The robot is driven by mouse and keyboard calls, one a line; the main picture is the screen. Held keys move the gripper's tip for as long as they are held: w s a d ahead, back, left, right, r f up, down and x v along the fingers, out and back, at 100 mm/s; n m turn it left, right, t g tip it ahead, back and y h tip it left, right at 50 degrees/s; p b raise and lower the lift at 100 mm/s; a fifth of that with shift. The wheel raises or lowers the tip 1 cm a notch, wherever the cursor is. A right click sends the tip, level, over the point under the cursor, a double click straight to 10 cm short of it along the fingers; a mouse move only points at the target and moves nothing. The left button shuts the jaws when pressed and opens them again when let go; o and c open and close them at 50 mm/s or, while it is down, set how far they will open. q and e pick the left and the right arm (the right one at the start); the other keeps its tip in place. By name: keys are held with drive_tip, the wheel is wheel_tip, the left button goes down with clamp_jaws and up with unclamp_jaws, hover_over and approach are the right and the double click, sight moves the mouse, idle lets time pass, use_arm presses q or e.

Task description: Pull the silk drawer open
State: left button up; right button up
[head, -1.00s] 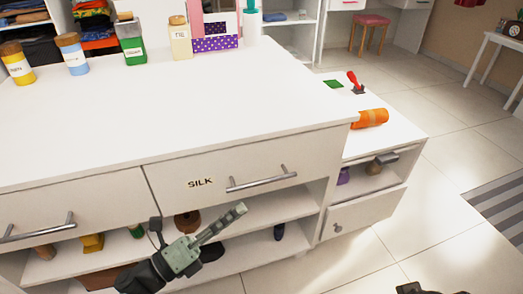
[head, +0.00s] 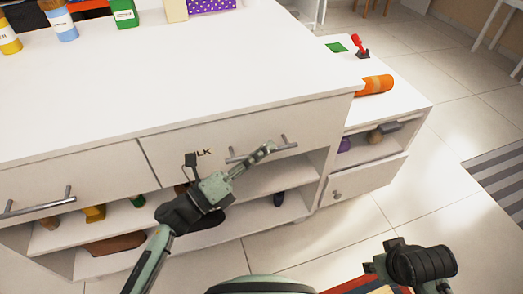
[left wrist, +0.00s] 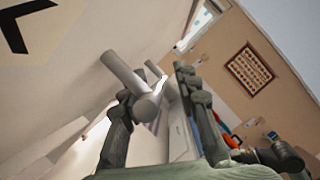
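The silk drawer (head: 215,142) is shut in the white cabinet's front, its label partly covered by my gripper. Its metal bar handle (head: 285,145) runs across the drawer front. My left gripper (head: 262,152) is at the handle, covering its middle in the head view. In the left wrist view the gripper (left wrist: 160,90) is open. The handle (left wrist: 130,75) reaches between its fingers, closer to the left finger and overlapping it. I cannot tell whether they touch. Dark parts of my right arm show at the lower right of the head view, without fingers.
Another drawer with a bar handle (head: 40,205) is at the left. Open shelves (head: 262,215) below hold several items. A lower white unit (head: 385,115) with an orange roll (head: 375,85) stands at the right. The floor (head: 420,205) in front of it is clear.

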use_arm(q)
drive_tip(key=shift+c, duration=0.6)
clamp_jaws()
drive_tip(key=shift+s, duration=0.1)
